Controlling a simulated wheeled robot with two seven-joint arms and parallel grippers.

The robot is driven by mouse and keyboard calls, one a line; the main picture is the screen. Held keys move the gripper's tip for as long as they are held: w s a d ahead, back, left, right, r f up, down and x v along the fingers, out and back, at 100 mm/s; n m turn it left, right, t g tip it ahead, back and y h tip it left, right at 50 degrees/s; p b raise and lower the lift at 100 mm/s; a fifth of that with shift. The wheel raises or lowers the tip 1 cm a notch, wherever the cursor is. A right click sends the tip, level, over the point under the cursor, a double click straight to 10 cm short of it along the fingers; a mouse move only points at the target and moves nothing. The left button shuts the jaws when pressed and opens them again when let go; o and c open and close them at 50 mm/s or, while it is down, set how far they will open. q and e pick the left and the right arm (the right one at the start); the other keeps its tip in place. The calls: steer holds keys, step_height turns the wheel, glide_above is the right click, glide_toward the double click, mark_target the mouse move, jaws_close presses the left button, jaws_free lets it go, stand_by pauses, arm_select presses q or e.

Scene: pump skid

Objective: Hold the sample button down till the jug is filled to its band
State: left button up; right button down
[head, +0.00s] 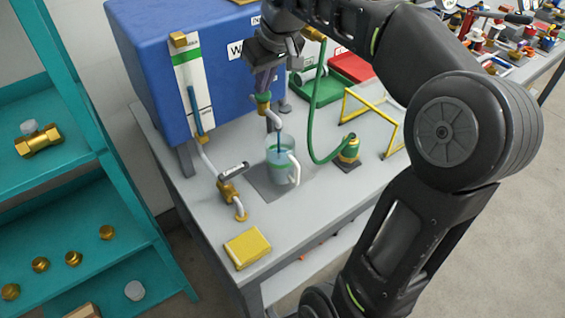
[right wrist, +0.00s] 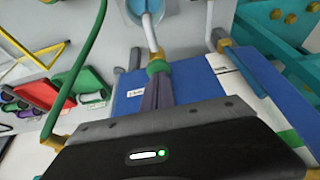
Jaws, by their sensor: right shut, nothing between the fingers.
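My right gripper (head: 262,88) is shut and empty, pointing down with its fingertips at the top of the green-and-brass sample valve (head: 263,103). In the right wrist view the shut fingers (right wrist: 158,90) meet the green top of the valve (right wrist: 157,66); the button itself is hidden under them. A thin blue stream runs from the spout (head: 275,122) into the clear jug (head: 281,168), which has a green band and a white handle. The jug stands upright on a dark pad below the spout. Its exact water level is hard to tell. My left gripper is out of view.
A blue tank (head: 215,80) with a sight gauge (head: 192,85) stands behind. A brass valve (head: 229,188), yellow block (head: 247,248), green hose (head: 314,110) and yellow frame (head: 378,110) surround the jug on the grey bench (head: 205,235). Teal shelves (head: 95,170) stand left.

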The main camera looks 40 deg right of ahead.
stand_by(0.3)
steer(key=shift+r+p, duration=0.85)
steer(key=shift+r, duration=0.15)
steer(key=shift+f, duration=0.2)
steer(key=shift+f+b, duration=0.9)
steer(key=shift+r, duration=0.15)
steer(key=shift+r+p, duration=0.95)
step_height(320, 180, up, 5)
steer(key=p, duration=0.4)
